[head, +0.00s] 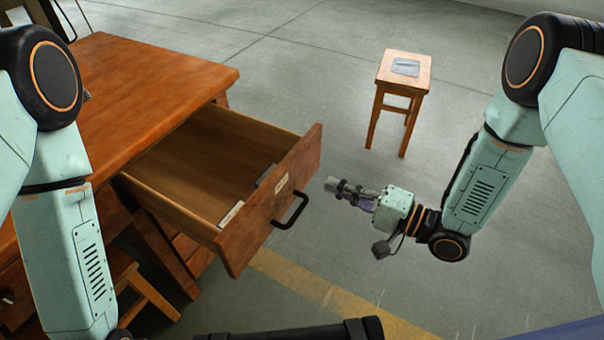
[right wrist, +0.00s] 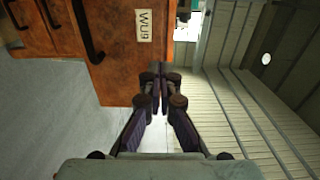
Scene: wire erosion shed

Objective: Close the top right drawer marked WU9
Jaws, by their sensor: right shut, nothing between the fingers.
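The wooden drawer (head: 272,208) is pulled far out of the desk (head: 140,75), with its inside open to view. Its front carries a black bar handle (head: 291,211) and a small pale label (head: 281,184). In the right wrist view the label marked WU9 (right wrist: 143,25) reads sideways on the drawer front (right wrist: 118,68), and the handle (right wrist: 88,30) is left of it. My right gripper (head: 333,184) is shut and empty, just right of the drawer front. Its closed fingertips (right wrist: 153,72) show beside the front's edge; whether they touch it I cannot tell. My left gripper is out of view.
Inside the drawer are a pale item (head: 231,214) and a grey item (head: 266,175) near the front. A wooden stool (head: 403,75) with a grey piece on top stands at the back right. The floor (head: 330,100) between drawer and stool is clear.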

